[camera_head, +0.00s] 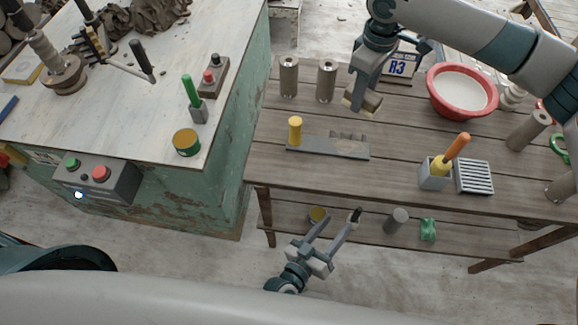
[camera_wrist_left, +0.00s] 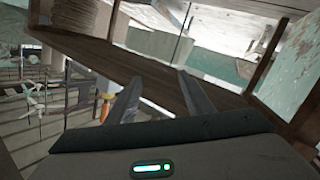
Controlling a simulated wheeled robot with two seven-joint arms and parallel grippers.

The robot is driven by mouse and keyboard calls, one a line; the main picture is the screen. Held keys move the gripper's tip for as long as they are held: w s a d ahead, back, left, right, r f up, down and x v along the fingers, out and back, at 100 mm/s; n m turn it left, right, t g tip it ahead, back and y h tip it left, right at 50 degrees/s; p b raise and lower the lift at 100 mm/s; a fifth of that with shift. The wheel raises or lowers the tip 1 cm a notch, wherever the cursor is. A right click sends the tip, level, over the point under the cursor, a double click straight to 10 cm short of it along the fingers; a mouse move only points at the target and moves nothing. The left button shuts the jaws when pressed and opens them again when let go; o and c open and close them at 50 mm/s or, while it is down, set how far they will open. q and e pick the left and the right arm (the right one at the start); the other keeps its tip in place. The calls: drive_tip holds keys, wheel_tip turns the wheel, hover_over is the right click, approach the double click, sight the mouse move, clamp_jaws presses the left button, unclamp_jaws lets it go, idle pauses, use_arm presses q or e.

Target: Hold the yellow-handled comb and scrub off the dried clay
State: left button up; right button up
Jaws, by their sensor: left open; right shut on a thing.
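The comb is a flat grey bar (camera_head: 318,147) lying on the plank table, with a yellow handle (camera_head: 295,128) standing upright at its left end. A dark grey-brown lump, seemingly dried clay (camera_head: 348,139), sits along its right part. My right gripper (camera_head: 362,98) is above and behind the comb's right end, shut on a small tan block-like thing; the fingers partly hide it. My left gripper (camera_head: 338,222) is open and empty, in front of the table and apart from the comb. Its open fingers also show in the left wrist view (camera_wrist_left: 160,98), where I cannot make out the comb.
A red basin (camera_head: 433,103) of whitish liquid stands back right. A grey cup (camera_head: 433,180) with an orange-handled tool and a slotted grey rack (camera_head: 474,177) are at right. Two grey-brown cylinders (camera_head: 326,80) stand behind the comb. A lower shelf (camera_head: 370,236) holds small items.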

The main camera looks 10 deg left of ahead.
sight(294, 138)
use_arm(q)
wheel_tip(294, 138, up, 12)
drive_tip(key=w+d+n+t+y, duration=0.1)
drive_tip(key=w+n+t, duration=0.1)
drive_tip(key=t, duration=0.1)
drive_tip(key=w+a+y, duration=0.1)
drive_tip(key=w+a, duration=0.1)
drive_tip(key=w+a+y, duration=0.1)
drive_tip(key=a+y, duration=0.1)
drive_tip(key=a, duration=0.1)
drive_tip(key=w+a+t+y, duration=0.1)
drive_tip(key=w+a, duration=0.1)
drive_tip(key=shift+w+a+r, duration=0.3)
drive_tip(key=w+a+y, duration=0.1)
drive_tip(key=a, duration=0.1)
drive_tip(key=a+y, duration=0.1)
drive_tip(key=a, duration=0.2)
drive_tip(key=w+a+m+y, duration=0.1)
drive_tip(key=a, duration=0.2)
drive_tip(key=shift+w+f+y, duration=0.3)
drive_tip(key=shift+w, duration=0.15)
drive_tip(key=w, duration=1.1)
drive_tip(key=shift+w+a, duration=0.15)
drive_tip(key=shift+w, duration=0.25)
clamp_jaws()
